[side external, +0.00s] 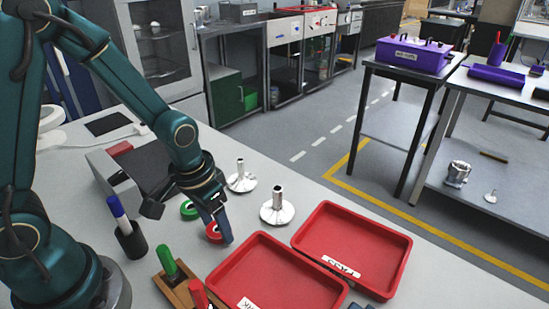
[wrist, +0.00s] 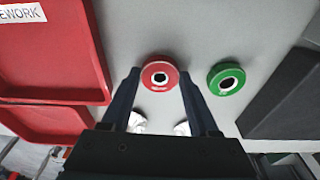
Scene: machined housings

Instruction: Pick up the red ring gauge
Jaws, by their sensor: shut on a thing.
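The red ring gauge (side external: 213,231) is a short red ring with a pale centre around a dark hole. In the wrist view the red ring gauge (wrist: 160,75) sits between my fingertips (wrist: 159,78), with one finger on each side. My gripper (side external: 219,236) is shut on it, low over the grey bench. I cannot tell whether the ring still touches the bench. A green ring gauge (side external: 188,210) lies just behind it in the side view; the green ring (wrist: 226,79) is right of my fingers in the wrist view, apart from them.
Two silver flanged housings (side external: 241,178) (side external: 278,209) stand on the bench. Two red trays (side external: 316,221) (side external: 258,240) lie to the right, the nearer one close to my gripper. A pen cup (side external: 131,241) and a wooden holder with markers (side external: 175,288) stand at the left and front.

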